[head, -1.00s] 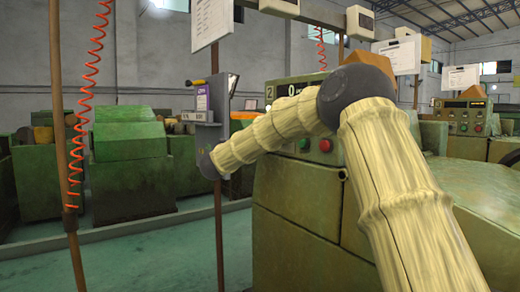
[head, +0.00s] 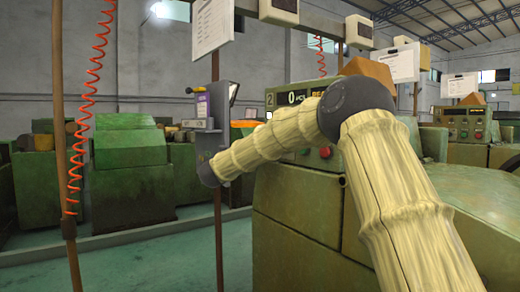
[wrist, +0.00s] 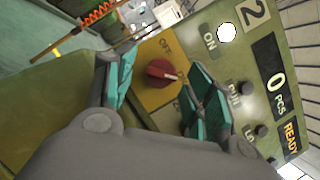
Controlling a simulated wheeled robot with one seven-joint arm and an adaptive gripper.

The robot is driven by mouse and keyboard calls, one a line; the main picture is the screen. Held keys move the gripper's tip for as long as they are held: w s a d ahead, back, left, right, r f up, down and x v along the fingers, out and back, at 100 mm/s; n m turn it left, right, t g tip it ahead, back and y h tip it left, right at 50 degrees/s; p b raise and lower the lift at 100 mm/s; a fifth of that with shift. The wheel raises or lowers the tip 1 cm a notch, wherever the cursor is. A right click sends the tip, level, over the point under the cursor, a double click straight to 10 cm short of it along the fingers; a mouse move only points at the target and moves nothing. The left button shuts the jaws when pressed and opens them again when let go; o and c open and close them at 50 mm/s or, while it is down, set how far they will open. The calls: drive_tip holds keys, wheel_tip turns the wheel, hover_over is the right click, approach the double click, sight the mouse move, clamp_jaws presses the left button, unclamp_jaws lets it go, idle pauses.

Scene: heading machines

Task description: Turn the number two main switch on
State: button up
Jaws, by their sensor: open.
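The number two machine's panel (wrist: 230,62) fills the wrist view, with a "2" plate, a "0 PCS" display and a "READY" sign. A red rotary knob (wrist: 161,72) sits on a yellow plate (wrist: 152,52) marked "OFF" near its edge. The knob has a light pointer mark at its right side. My gripper (wrist: 160,86) is open, with one teal-padded finger to the left of the knob and the other to its right. Contact with the knob cannot be told. In the head view my arm covers part of the number two panel (head: 298,97), and the gripper and knob do not show.
In the head view a red button (head: 325,152) shows below my forearm. A thin brown pole (head: 62,170) with an orange coiled cord stands at left.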

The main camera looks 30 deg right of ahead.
drive_tip(key=v, duration=1.2)
idle(0.4)
